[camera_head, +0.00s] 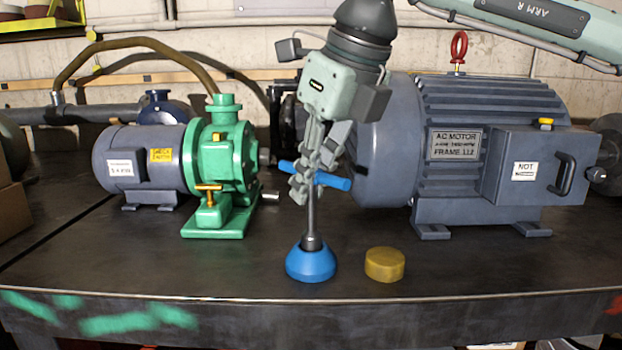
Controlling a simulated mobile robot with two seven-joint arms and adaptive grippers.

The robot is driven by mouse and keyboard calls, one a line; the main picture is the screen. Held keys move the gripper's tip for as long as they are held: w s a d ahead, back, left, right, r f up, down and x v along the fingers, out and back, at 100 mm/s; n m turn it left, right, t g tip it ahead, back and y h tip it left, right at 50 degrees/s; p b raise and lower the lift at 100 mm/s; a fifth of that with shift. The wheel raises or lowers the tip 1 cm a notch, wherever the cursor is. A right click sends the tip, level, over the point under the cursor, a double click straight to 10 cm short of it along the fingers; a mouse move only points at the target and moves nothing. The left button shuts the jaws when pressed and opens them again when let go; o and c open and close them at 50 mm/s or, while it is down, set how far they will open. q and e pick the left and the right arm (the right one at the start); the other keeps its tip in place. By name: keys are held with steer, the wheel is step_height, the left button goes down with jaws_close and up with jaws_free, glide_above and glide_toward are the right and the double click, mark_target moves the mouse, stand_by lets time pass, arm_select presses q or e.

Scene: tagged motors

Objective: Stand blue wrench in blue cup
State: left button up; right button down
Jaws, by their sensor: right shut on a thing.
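The blue wrench is a T-shape with a blue crossbar (333,181) and a grey shaft running down. My right gripper (308,185) is shut on it at the crossbar, near the top of the shaft. The wrench stands about upright. Its dark lower end meets the top of the blue cup (311,265), which sits on the table near the front edge. How deep the end sits in the cup cannot be told. The gripper fingers hide the middle of the crossbar. My left gripper is out of view.
A yellow round block (385,265) lies just right of the cup. A green pump with a grey motor (220,160) stands to the left, and a large grey AC motor (480,140) to the right. The dark table (120,270) is clear at front left.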

steer(key=shift+f+b, duration=0.9)
steer(key=shift+f, duration=0.1)
steer(key=c, duration=1.5)
jaws_free()
steer(key=shift+o, duration=0.2)
steer(key=shift+r+p, duration=1.75)
steer(key=shift+r, duration=1.3)
steer(key=v, duration=1.2)
